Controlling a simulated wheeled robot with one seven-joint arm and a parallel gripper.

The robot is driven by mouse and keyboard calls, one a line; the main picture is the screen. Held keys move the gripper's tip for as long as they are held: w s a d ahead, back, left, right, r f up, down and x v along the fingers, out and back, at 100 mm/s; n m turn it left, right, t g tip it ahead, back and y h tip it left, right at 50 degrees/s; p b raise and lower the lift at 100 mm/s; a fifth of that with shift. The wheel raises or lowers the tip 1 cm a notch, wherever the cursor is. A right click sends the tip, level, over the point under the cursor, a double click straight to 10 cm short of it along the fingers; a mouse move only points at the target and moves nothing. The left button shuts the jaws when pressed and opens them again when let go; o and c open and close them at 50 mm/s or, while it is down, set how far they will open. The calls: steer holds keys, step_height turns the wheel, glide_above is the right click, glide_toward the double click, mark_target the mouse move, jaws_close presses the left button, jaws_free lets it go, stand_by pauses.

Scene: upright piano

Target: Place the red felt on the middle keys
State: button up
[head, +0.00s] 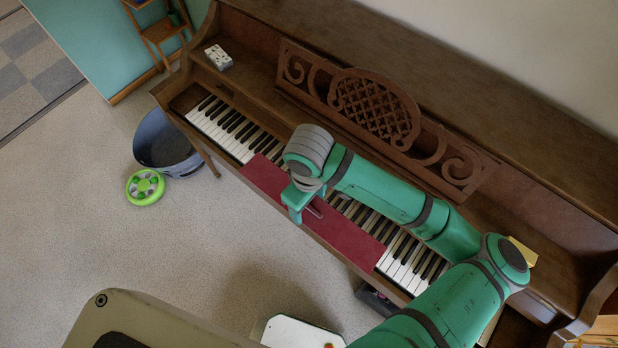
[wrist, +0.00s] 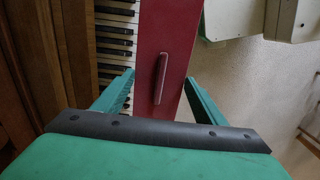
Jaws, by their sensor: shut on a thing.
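The red felt (head: 345,238) is a long dark-red strip with a small raised bar at its middle. In the head view it lies along the front part of the piano keys (head: 222,119), covering the fronts of the middle ones. Keys show bare at both ends of it. My gripper (head: 308,206) is shut on the felt, near its middle. In the wrist view the felt (wrist: 168,35) fits between my two fingers, one at each long edge, with the bar between them. I cannot tell whether the felt touches the keys.
A carved music stand (head: 372,108) rises behind the keys. A small white patterned box (head: 218,57) sits on the piano's left end. A grey-blue tub (head: 165,145) and a green ring toy (head: 145,187) are on the floor at left.

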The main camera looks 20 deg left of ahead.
steer(key=shift+w+a+f, duration=0.7)
steer(key=shift+w+f, duration=1.1)
steer(key=shift+f, duration=0.2)
steer(key=shift+w+a+f, duration=0.7)
steer(key=shift+w+f, duration=1.05)
steer(key=shift+f, duration=0.2)
steer(key=shift+w+a+f, duration=0.7)
steer(key=shift+w+f, duration=1.1)
steer(key=shift+f, duration=0.2)
steer(key=o, duration=0.8)
steer(key=shift+f, duration=0.1)
steer(key=shift+c, duration=0.2)
steer(key=shift+w, duration=0.1)
